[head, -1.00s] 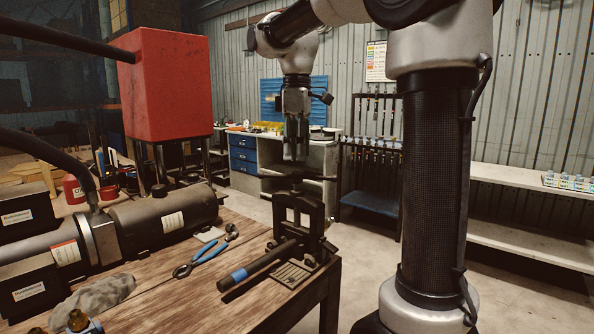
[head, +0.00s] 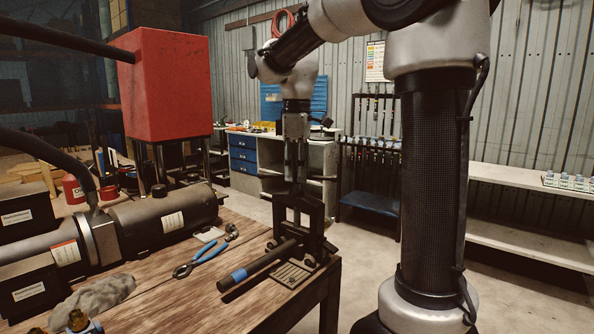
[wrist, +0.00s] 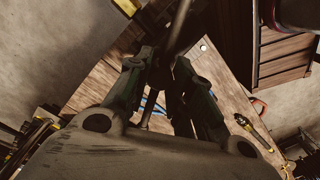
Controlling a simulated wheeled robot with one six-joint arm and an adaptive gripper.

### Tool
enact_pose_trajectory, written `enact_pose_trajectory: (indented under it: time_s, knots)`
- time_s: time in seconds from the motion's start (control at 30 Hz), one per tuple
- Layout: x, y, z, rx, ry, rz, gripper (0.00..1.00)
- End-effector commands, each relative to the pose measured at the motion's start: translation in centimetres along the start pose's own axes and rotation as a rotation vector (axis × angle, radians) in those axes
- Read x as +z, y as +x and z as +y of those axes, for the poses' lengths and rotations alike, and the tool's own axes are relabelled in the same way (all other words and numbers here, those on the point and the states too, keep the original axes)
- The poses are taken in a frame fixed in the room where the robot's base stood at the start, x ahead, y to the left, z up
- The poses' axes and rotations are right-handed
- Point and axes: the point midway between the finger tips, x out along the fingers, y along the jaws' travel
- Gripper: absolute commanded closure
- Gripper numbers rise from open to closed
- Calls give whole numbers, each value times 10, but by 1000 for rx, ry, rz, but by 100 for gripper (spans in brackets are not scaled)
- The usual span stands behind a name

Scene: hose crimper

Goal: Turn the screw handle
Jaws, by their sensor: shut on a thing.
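The screw handle (head: 322,178) is a dark crossbar on top of a black pipe vise (head: 304,214) at the table's right corner. My gripper (head: 296,176) points straight down from above and is shut on the handle's middle. The fingers hide that middle part; the bar's ends stick out on both sides. In the wrist view, the dark rod of the handle (wrist: 180,28) runs between my fingertips (wrist: 160,62). A dark pipe (head: 262,264) with a blue band lies through the vise and sticks out toward the front left.
Blue-handled pliers (head: 205,257) lie on the wooden table (head: 165,285) left of the vise. A grey rag (head: 95,296) lies near the front. A large dark cylinder machine (head: 160,222) fills the table's left. The space right of the vise is open floor.

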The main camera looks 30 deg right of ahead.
Motion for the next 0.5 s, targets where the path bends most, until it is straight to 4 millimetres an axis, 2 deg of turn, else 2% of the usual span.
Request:
enact_pose_trajectory:
  time_s: [0.13,0.4,0.5]
  knots:
    - [0,0,0,1,25,1,100]
    - [0,0,0,3,284,1,100]
    - [0,0,0,3,322,1,100]
